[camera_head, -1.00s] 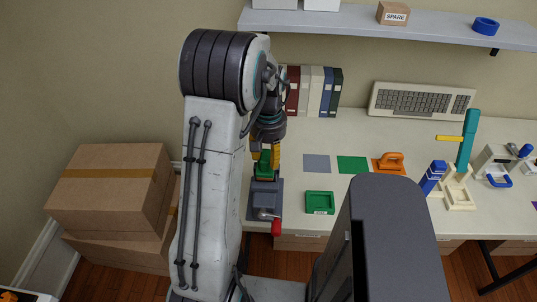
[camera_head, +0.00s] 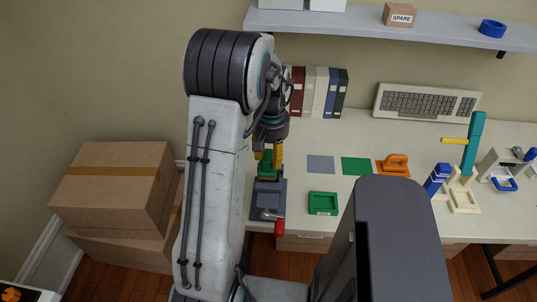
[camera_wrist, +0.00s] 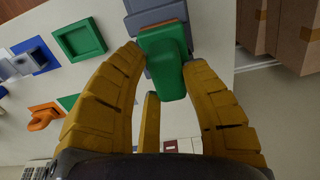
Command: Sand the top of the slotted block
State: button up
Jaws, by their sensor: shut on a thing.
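My gripper (camera_wrist: 163,62) is shut on a green sanding block (camera_wrist: 168,72), its yellow fingers on either side of the handle. In the head view the gripper (camera_head: 267,153) and the green sanding block (camera_head: 266,167) are at the far end of a grey vise (camera_head: 268,200) with a red-knobbed handle. In the wrist view an orange-brown strip shows between the green block and the vise (camera_wrist: 165,68). I cannot tell whether that strip is the slotted block or the sander's underside. The slotted block is otherwise hidden.
An orange sanding block (camera_head: 396,163) sits on an orange mat. The green mat (camera_head: 358,166) and grey mat (camera_head: 320,164) are bare. A green tray (camera_head: 322,203) stands right of the vise. Binders (camera_head: 318,92) stand behind; a shelf (camera_head: 400,25) hangs above.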

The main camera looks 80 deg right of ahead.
jog(key=shift+s+f, duration=0.1)
jog(key=shift+s, duration=0.75)
jog(key=shift+w, duration=0.15)
jog(key=shift+w+a, duration=0.1)
jog(key=shift+w, duration=1)
jog(key=shift+s, duration=0.15)
jog(key=shift+s, duration=1.1)
jog(key=shift+w+f, duration=0.1)
jog(key=shift+w, duration=0.05)
